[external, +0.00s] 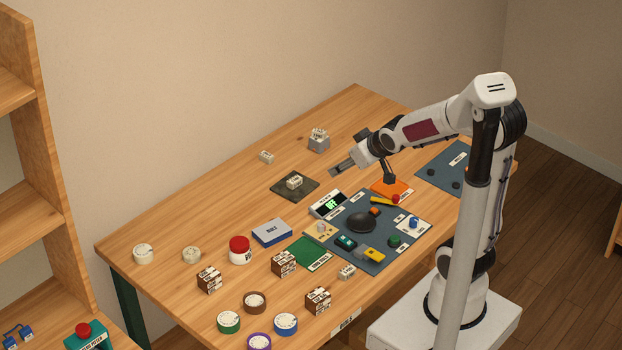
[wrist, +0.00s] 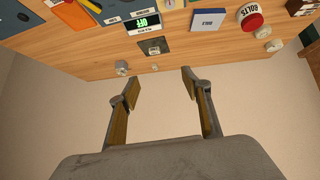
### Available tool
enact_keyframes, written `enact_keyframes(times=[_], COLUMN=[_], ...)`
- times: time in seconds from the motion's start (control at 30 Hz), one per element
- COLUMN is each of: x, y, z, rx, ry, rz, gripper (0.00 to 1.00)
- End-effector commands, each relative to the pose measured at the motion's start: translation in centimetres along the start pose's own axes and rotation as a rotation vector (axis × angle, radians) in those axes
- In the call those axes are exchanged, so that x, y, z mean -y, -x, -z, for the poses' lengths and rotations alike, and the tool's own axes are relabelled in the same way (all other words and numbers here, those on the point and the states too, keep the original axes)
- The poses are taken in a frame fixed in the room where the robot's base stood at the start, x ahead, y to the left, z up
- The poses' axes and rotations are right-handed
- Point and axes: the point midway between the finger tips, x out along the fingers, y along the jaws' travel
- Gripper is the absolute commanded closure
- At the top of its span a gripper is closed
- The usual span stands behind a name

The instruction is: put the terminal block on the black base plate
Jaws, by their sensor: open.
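The black base plate (external: 281,190) lies flat on the table, left of my gripper. A small white terminal block (external: 294,182) sits on it, near its middle; both show small in the wrist view, where the plate (wrist: 145,50) is near the top. Similar pale blocks are a loose one (external: 266,156) behind the plate, one (external: 319,132) on top of a grey block, and one (external: 346,271) near the front. My gripper (external: 340,169) is raised above the table to the right of the plate. Its fingers (wrist: 161,82) are apart with nothing between them.
The grey block (external: 319,145) stands behind the plate. An orange pad (external: 391,194) and a blue-grey mat (external: 376,258) with several parts lie right and front. A blue box (external: 272,233) and a red-lidded jar (external: 240,251) stand front left.

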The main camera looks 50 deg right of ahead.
Motion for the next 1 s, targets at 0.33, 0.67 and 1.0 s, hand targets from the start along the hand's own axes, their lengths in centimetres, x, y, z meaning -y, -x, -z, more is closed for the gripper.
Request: enact_keyframes(times=[0.33,0.67,1.0], x=[2.0,3.9,5.3], y=[6.9,13.1,17.6], z=[-3.0,-7.4,-11.6], rx=[0.083,0.169,0.241], ry=[-0.009,-0.011,-0.003], rz=[0.028,0.075,0.123], gripper=[0.52,0.52,0.52])
